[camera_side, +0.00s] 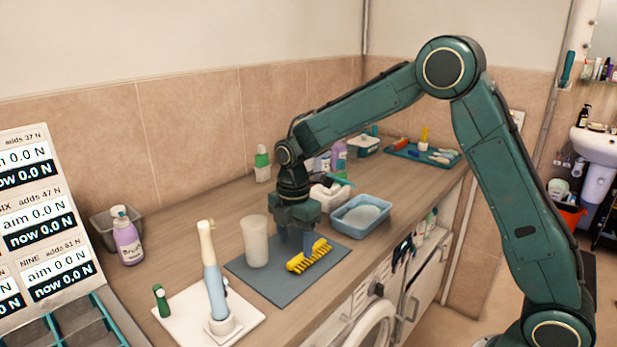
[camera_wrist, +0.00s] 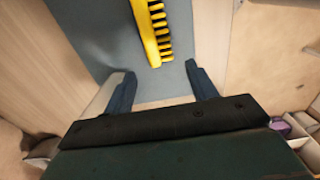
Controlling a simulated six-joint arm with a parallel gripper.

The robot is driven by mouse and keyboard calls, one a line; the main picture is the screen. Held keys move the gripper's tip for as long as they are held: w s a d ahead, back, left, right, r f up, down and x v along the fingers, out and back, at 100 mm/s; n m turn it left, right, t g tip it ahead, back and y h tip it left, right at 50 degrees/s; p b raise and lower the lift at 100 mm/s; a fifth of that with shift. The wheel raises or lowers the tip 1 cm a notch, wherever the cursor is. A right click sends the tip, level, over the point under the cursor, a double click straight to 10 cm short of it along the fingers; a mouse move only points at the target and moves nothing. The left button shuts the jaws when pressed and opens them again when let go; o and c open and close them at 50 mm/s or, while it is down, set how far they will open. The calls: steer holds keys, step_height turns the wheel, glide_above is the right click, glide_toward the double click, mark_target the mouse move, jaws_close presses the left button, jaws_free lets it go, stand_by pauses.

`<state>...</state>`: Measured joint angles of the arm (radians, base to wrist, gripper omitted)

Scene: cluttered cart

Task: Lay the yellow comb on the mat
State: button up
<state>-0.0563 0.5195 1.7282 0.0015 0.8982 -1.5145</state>
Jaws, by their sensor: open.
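The yellow comb (camera_side: 309,257) lies on the blue-grey mat (camera_side: 275,287), near the mat's right side. In the wrist view the comb (camera_wrist: 153,28) is beyond the fingertips, with its teeth toward the right and the mat (camera_wrist: 108,30) under it. My gripper (camera_side: 297,240) is just behind the comb, low over the mat. In the wrist view my gripper (camera_wrist: 162,84) is open, with nothing between its two fingers. The comb is apart from the fingers there.
A whitish cup (camera_side: 256,243) stands on the mat, left of my gripper. A blue basin (camera_side: 360,214) is behind the mat to the right. An electric toothbrush (camera_side: 213,280) stands upright on a white tray (camera_side: 186,310) at front left. A purple bottle (camera_side: 127,240) stands farther left.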

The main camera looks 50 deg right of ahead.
step_height(320, 180, up, 7)
stand_by(0.4)
stand_by(0.4)
steer(key=s+d+r+m+t, duration=0.25)
steer(key=s+r+m, duration=0.65)
steer(key=s, duration=0.5)
steer(key=s+m+t, duration=0.3)
steer(key=s+m, duration=0.6)
steer(key=s, duration=0.6)
steer(key=shift+f, duration=0.3)
